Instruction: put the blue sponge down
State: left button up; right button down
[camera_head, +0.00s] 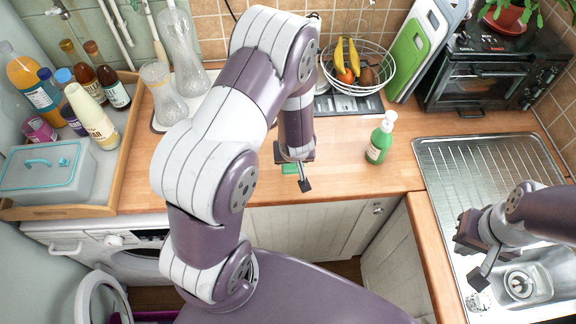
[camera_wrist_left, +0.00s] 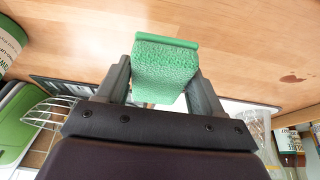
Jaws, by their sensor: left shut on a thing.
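A green sponge (camera_wrist_left: 165,72) is held between the two fingers of my left gripper (camera_wrist_left: 162,85) in the left wrist view. No blue sponge shows; the held one looks green. In the head view, my left gripper (camera_head: 298,176) points down over the front of the wooden counter, and a small green part of the sponge (camera_head: 290,168) shows beside its fingers. I cannot tell whether the sponge touches the counter. My right gripper (camera_head: 476,257) is over the sink with its fingers apart and nothing between them.
A green soap bottle (camera_head: 380,140) stands right of my left gripper on the wooden counter (camera_head: 340,178). A wire fruit basket (camera_head: 385,68) is behind. A wooden tray (camera_head: 128,130) with bottles is at left. The metal sink (camera_head: 490,160) is at right.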

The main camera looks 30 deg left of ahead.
pick_arm(q)
jog(key=shift+w+a+f, duration=0.25)
jog(key=shift+a+f, duration=0.4)
jog(key=shift+a, duration=0.3)
jog(key=shift+w+a+f, duration=0.15)
jog(key=shift+a+f, duration=0.05)
jog(key=shift+a, duration=0.05)
notch_tip(320, 180, down, 4)
jog(key=shift+r, duration=0.15)
jog(key=shift+a+f, duration=0.15)
jog(key=shift+f, duration=0.05)
jog(key=shift+f+b, duration=0.25)
jog(key=shift+b, duration=0.15)
jog(key=o, duration=0.8)
jog(key=shift+o, duration=1.4)
jog(key=shift+d, duration=0.2)
pick_arm(e)
jog(key=shift+d+f, duration=0.4)
jog(key=shift+f, duration=0.2)
pick_arm(q)
jog(key=shift+s, duration=0.2)
